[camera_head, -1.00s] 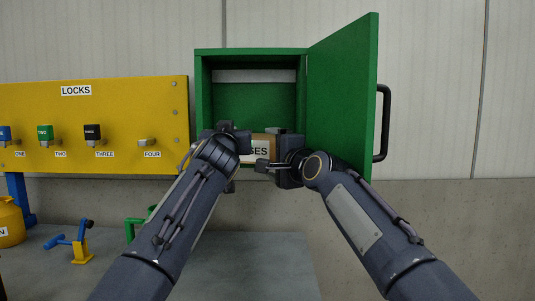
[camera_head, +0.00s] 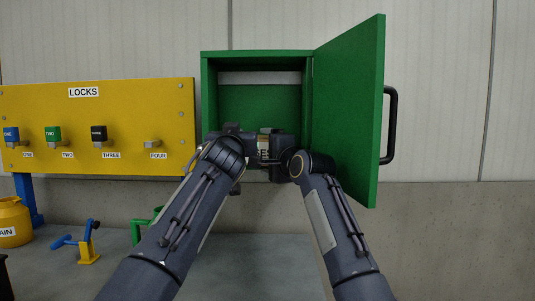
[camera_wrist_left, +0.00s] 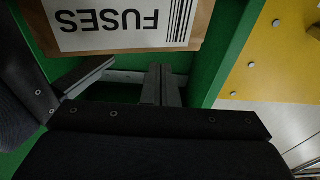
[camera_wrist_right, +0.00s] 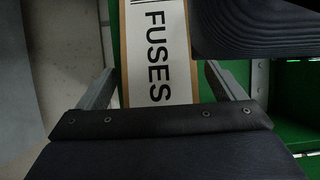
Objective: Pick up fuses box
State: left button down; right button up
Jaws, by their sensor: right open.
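The fuses box (camera_head: 263,144) is a brown box with a white FUSES label, inside the open green cabinet (camera_head: 207,95); both grippers hide most of it in the head view. In the left wrist view the box (camera_wrist_left: 195,45) lies just beyond my left gripper (camera_wrist_left: 134,66), whose fingers are apart with nothing seen between them. In the right wrist view the box (camera_wrist_right: 158,85) shows between the spread fingers of my right gripper (camera_wrist_right: 160,70), which is open. I cannot tell whether any finger touches the box.
The cabinet door (camera_head: 347,115) stands open on the right with a black handle (camera_head: 391,125). A yellow LOCKS board (camera_head: 80,130) is on the left. A grey table (camera_head: 255,265) below holds a blue and yellow part (camera_head: 87,248) and a yellow container (camera_head: 14,222).

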jog(key=c, duration=1.3)
jog(key=shift+o, duration=0.2)
pick_arm(q)
jog(key=shift+r, duration=0.6)
